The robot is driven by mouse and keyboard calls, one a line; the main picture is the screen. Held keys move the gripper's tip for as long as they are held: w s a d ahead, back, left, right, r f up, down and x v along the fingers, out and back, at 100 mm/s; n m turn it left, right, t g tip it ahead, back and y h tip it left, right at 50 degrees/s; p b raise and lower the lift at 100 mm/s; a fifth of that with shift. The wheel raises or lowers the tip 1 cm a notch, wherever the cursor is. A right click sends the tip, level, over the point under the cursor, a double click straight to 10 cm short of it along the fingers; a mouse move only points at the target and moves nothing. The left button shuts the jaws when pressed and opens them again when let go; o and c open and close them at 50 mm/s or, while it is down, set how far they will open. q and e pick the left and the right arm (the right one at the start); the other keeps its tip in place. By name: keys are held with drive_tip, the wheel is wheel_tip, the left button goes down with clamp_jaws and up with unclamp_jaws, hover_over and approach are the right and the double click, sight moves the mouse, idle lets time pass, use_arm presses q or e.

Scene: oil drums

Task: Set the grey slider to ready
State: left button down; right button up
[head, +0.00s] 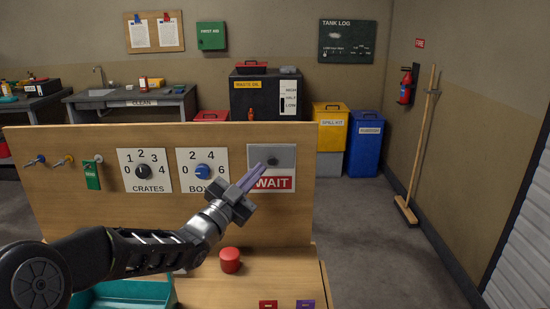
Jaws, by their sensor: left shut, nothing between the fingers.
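The grey slider (285,155) is a grey plate on the right part of the upright wooden panel, with a dark knob (272,161) on it. Below it shows a red label reading WAIT (273,182). My left gripper (262,168) is shut and empty, its purple-grey fingers pointing up and right at the lower left of the slider plate. The fingertips overlap the plate's lower left and part of the label in the picture. I cannot tell whether they touch the knob. My right gripper is not in view.
The panel (80,210) also bears a CRATES dial (143,171), a BOXES dial (203,171), a green tag (92,176) and two key-like knobs. A red cylinder (230,260) stands on the ledge below. A teal tray (120,294) is at lower left.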

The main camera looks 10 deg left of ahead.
sight(283, 148)
use_arm(q)
drive_tip(key=shift+s, duration=0.2)
drive_tip(key=p+x, duration=0.4)
drive_tip(key=x, duration=0.6)
drive_tip(key=f, duration=0.1)
drive_tip(key=a+f+p, duration=0.1)
drive_tip(key=a+f, duration=0.1)
drive_tip(key=shift+w+f, duration=0.25)
drive_tip(key=shift+w, duration=0.05)
